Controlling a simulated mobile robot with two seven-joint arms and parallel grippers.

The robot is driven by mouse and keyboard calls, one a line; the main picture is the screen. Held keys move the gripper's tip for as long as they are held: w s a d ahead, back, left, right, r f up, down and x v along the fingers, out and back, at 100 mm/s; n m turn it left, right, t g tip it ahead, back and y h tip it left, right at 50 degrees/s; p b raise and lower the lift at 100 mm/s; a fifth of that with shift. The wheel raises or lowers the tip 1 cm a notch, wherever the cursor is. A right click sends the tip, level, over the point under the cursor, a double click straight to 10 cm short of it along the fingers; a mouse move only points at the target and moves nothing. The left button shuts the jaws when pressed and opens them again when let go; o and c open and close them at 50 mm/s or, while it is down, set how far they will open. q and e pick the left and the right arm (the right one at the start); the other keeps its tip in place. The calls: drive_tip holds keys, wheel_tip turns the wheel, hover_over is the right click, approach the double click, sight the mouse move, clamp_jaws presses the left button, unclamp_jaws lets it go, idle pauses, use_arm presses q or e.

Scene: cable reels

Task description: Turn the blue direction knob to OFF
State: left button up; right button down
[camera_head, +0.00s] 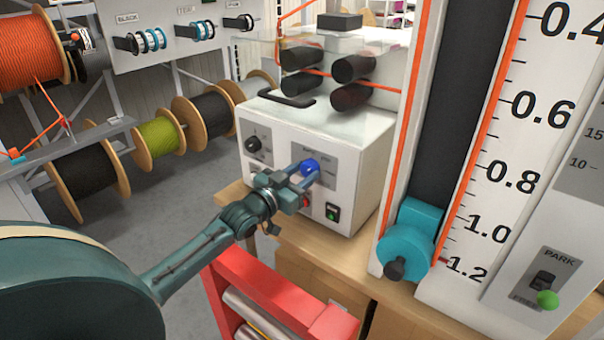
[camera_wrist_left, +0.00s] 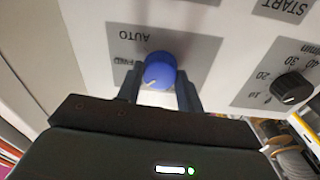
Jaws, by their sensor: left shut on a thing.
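The blue direction knob (camera_head: 309,166) is on a grey panel on the front of the white machine box (camera_head: 355,190). My left gripper (camera_head: 304,170) reaches it from the front, its two fingers shut on the knob's sides. In the left wrist view the knob (camera_wrist_left: 160,70) sits between the dark fingertips (camera_wrist_left: 158,88). A white mark on the knob faces lower left there. Upside-down labels AUTO and, partly legible, FWD show beside it. I cannot read an OFF label. My right gripper is not in view.
A black dial (camera_head: 253,144) is left of the knob; a red button (camera_head: 305,201) and a green-lit switch (camera_head: 332,212) are below. A red frame (camera_head: 262,285) stands in front. A measuring column with a teal slider (camera_head: 408,240) stands at right.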

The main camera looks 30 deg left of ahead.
use_arm(q)
drive_tip(key=o, duration=1)
drive_tip(key=shift+s+a+f+b, duration=0.1)
drive_tip(key=shift+s+a+b, duration=0.15)
drive_tip(key=shift+s, duration=1.95)
drive_tip(key=shift+s+a+f+b, duration=0.15)
drive_tip(key=shift+s+a, duration=0.15)
drive_tip(key=shift+s, duration=1.85)
drive_tip(key=shift+s+a+f+b, duration=0.1)
drive_tip(key=shift+s+a+b, duration=0.15)
drive_tip(key=shift+s, duration=1.95)
